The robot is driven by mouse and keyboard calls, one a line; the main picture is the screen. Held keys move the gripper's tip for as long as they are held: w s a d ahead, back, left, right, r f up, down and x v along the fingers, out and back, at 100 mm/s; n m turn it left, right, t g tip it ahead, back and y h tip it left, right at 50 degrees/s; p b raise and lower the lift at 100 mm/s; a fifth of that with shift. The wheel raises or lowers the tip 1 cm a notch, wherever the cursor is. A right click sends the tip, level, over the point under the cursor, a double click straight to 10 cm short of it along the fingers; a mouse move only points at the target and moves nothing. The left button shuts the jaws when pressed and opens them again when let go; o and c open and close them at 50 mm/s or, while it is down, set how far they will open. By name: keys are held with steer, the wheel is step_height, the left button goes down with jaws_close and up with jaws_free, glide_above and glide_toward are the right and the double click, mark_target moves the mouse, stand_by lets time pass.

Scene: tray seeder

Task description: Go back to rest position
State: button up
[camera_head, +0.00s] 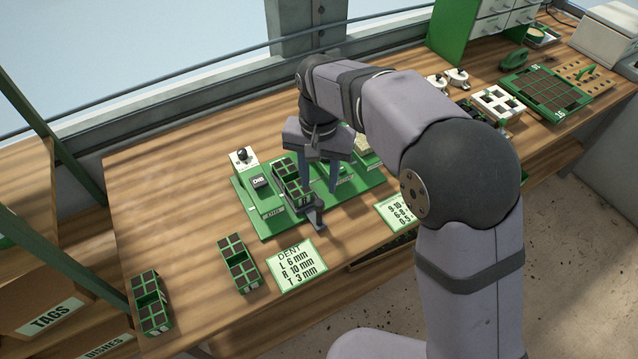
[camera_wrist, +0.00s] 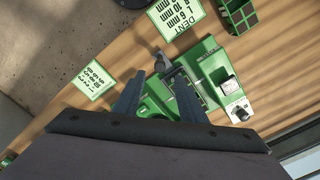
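My gripper (camera_head: 321,190) hangs fingers-down over the green seeder base (camera_head: 262,226) on the bench. In the wrist view its two fingers (camera_wrist: 157,95) stand well apart, with nothing held between them. A small green tray with dark cells (camera_head: 288,178) sits on the seeder, just left of my gripper in the head view. A grey lever (camera_head: 316,215) sticks out at the seeder's front edge; it also shows in the wrist view (camera_wrist: 161,62). A white block with a black knob (camera_head: 243,158) stands at the seeder's back left. My arm hides part of the seeder's right side.
Two small cell trays stand front left, one nearer (camera_head: 240,270) and one farther left (camera_head: 151,312). A DENT card (camera_head: 299,264) lies before the seeder, another card (camera_head: 396,212) to its right. A large cell tray (camera_head: 547,92) lies far right. The left back bench is clear.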

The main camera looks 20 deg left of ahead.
stand_by(0.4)
steer(key=shift+w+a+n, duration=0.15)
steer(key=shift+w+n, duration=0.05)
steer(key=shift+n, duration=0.4)
steer(key=s+d+f+n, duration=0.5)
steer(key=s+d+f, duration=0.4)
steer(key=d, duration=0.1)
steer(key=s+d+m+g, duration=0.1)
steer(key=s+d+m, duration=0.1)
steer(key=s+d, duration=0.35)
steer(key=s+d+m, duration=0.1)
steer(key=s+d, duration=0.1)
steer(key=d, duration=0.6)
steer(key=w+d+r+m+t, duration=0.1)
steer(key=w+d+r+m, duration=0.1)
steer(key=d, duration=0.3)
steer(key=shift+r+m, duration=0.6)
steer(key=shift+r, duration=0.05)
steer(key=shift+a, duration=0.1)
